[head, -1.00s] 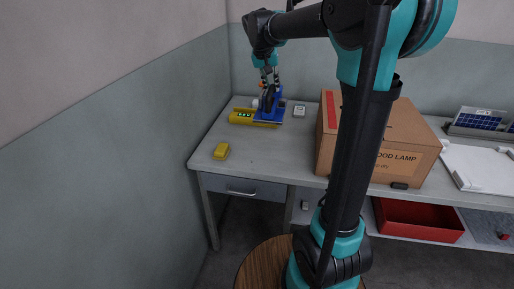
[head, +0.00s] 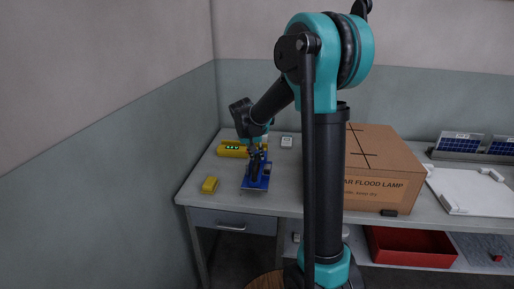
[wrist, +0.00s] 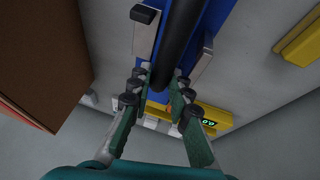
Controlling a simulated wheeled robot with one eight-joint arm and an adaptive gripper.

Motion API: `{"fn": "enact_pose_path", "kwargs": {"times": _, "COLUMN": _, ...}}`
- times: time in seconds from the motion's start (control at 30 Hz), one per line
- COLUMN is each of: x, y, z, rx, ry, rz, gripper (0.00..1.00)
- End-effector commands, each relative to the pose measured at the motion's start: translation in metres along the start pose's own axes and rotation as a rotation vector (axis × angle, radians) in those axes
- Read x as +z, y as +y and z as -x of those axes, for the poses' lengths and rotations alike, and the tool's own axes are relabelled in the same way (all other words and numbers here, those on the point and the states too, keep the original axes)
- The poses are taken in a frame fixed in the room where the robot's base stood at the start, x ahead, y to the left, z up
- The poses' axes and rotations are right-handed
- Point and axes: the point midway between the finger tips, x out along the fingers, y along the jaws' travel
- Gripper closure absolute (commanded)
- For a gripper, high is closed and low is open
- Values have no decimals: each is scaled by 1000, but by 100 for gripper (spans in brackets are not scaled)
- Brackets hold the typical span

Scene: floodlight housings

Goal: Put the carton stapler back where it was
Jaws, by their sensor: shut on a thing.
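The carton stapler (head: 256,178), blue with a black handle, is near the left front part of the workbench, between the yellow block and the large carton. My gripper (head: 259,152) is above it and shut on its handle. In the wrist view the stapler's blue body (wrist: 212,20) and black handle (wrist: 180,35) run up from between the fingers of my gripper (wrist: 164,88). I cannot tell whether the stapler touches the bench or hangs just above it.
A yellow device with a green display (head: 232,149) stands behind the stapler. A small yellow block (head: 210,185) lies to its left. The brown flood lamp carton (head: 385,185) stands to the right. A small pale box (head: 287,142) sits behind.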

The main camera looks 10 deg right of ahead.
Motion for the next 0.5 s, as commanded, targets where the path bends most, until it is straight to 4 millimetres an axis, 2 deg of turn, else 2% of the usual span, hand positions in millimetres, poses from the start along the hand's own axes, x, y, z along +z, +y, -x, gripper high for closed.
{"fn": "enact_pose_path", "kwargs": {"times": 0.4, "x": 13, "y": -6, "z": -34, "rx": 0, "ry": 1, "rz": 0, "gripper": 100}}
{"fn": "enact_pose_path", "kwargs": {"times": 0.5, "x": 15, "y": -7, "z": -37, "rx": 0, "ry": 1, "rz": 0, "gripper": 100}}
